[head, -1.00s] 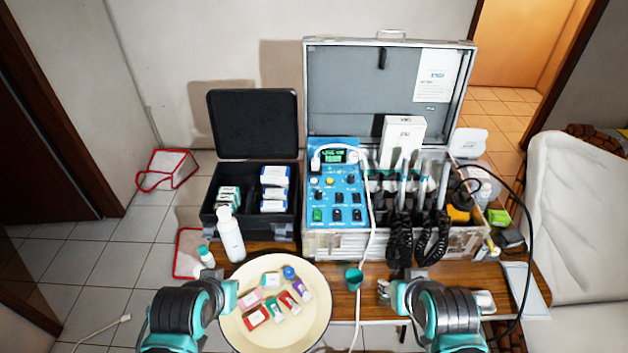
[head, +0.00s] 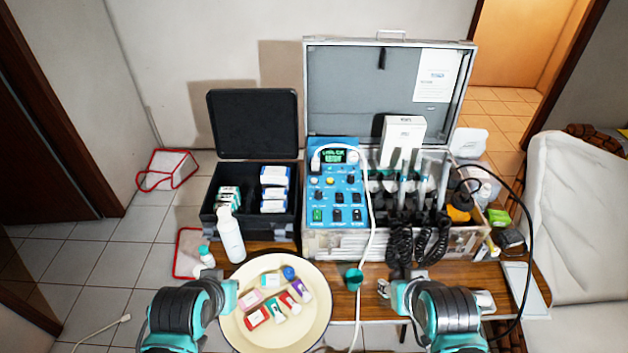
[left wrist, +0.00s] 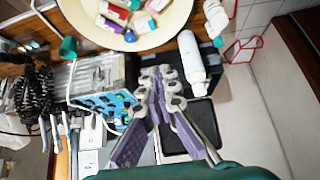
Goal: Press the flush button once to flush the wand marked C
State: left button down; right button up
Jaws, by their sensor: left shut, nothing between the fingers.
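The blue control panel (head: 338,200) is in the left part of the open metal case, with a lit display (head: 338,156), knobs, small buttons and a row of switches. A yellow button (head: 329,180) shows on it; labels are too small to read, so I cannot tell which is the flush button. Several wands (head: 421,184) with black coiled cords stand right of the panel; their letters are unreadable. My left gripper (head: 232,294) is beside the cream basin, apart from the panel; its fingers (left wrist: 160,82) are shut and empty. My right gripper (head: 391,291) is at the table's front edge, its fingers unclear.
The cream basin (head: 322,335) holds several small boxes and tubes. A white bottle (head: 231,238) stands behind it. A black open case (head: 251,128) is left of the panel. A white hose (head: 371,235) hangs across the panel's right side. A green cup (head: 354,279) is at the table front.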

pick_arm(q)
jog(key=w+d+r+n+h+p, duration=0.1)
jog(key=w+d+r+n+p, duration=0.15)
jog(key=w+r+n, duration=0.6)
jog(key=n+t+h+p, duration=0.2)
jog(key=n+h+p, duration=0.15)
jog(key=n, duration=1.05)
send_over(314, 180)
jog(key=s, duration=0.1)
notch_tip(314, 180, down, 7)
jog(key=shift+s+a+r+m+y, duration=0.1)
jog(key=shift+s+a+m+y, duration=0.05)
jog(key=shift+s+m+y, duration=0.15)
jog(key=shift+w, duration=0.1)
jog(key=shift+w+f+b, duration=0.15)
jog(key=shift+f+b, duration=1.15)
jog(key=shift+f, duration=0.9)
jog(key=shift+w+f+b, duration=0.1)
jog(key=shift+f+b, duration=1.15)
jog(key=shift+f, duration=0.9)
